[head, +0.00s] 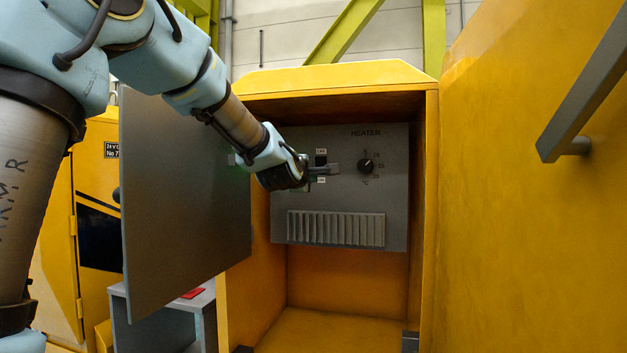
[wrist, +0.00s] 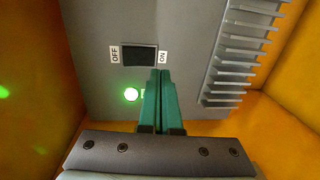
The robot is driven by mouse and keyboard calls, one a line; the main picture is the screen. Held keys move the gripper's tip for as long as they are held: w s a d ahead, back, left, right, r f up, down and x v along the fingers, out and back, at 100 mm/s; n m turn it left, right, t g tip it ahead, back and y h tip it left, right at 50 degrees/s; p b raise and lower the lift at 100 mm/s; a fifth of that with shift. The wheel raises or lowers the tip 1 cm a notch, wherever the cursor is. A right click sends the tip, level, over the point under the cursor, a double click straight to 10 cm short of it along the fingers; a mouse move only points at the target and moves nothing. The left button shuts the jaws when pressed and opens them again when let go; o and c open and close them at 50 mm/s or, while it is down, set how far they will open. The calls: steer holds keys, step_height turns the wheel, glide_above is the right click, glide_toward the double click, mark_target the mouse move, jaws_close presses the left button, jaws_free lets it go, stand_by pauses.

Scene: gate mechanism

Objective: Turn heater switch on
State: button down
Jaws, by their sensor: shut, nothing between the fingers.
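The heater panel (head: 340,200) is a grey plate with a HEATER label at the back of the open yellow cabinet. In the wrist view the heater switch (wrist: 140,55) is a dark rocker between an OFF label on the left and an ON label on the right. A round green light (wrist: 131,94) glows just below the switch. My gripper (wrist: 160,72) is shut and empty, with its green fingertips at the ON end of the switch. Whether they touch it I cannot tell. In the head view my gripper (head: 334,168) partly covers the switch area.
A dial (head: 365,166) is to the right of the switch. A vent grille (head: 336,229) is below. The cabinet's side walls enclose the panel. A grey door (head: 185,200) stands open at left, and a yellow door with a grey handle (head: 585,95) at right.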

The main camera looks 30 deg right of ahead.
steer(key=f+b+v, duration=0.1)
steer(key=b+v, duration=0.1)
steer(key=v, duration=0.6)
steer(key=shift+f, duration=0.4)
steer(key=shift+s, duration=0.1)
